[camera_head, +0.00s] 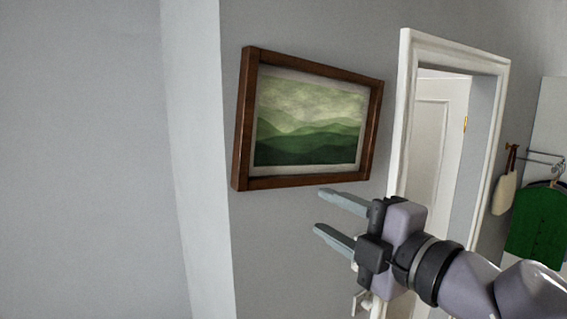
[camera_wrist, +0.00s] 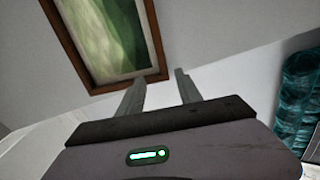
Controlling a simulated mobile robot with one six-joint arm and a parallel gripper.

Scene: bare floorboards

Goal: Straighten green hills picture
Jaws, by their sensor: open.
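The green hills picture (camera_head: 308,125) hangs on the grey wall in the head view, in a brown wooden frame with a pale mat. It looks tilted, though the slanted view makes the exact angle hard to judge. My gripper (camera_head: 328,212) is open and empty, below the picture's lower right part. In the wrist view the picture (camera_wrist: 115,38) is at the top left, with its frame edge just beyond the fingertips. My gripper (camera_wrist: 158,78) shows there with its fingers apart and nothing between them. I cannot tell whether a fingertip touches the frame.
A white door frame (camera_head: 405,115) with a door (camera_head: 432,140) stands right of the picture. A green garment (camera_head: 538,225) and a pale bag (camera_head: 504,192) hang at the far right. A teal textured item (camera_wrist: 299,95) is at the right in the wrist view. The wall left of the picture is bare.

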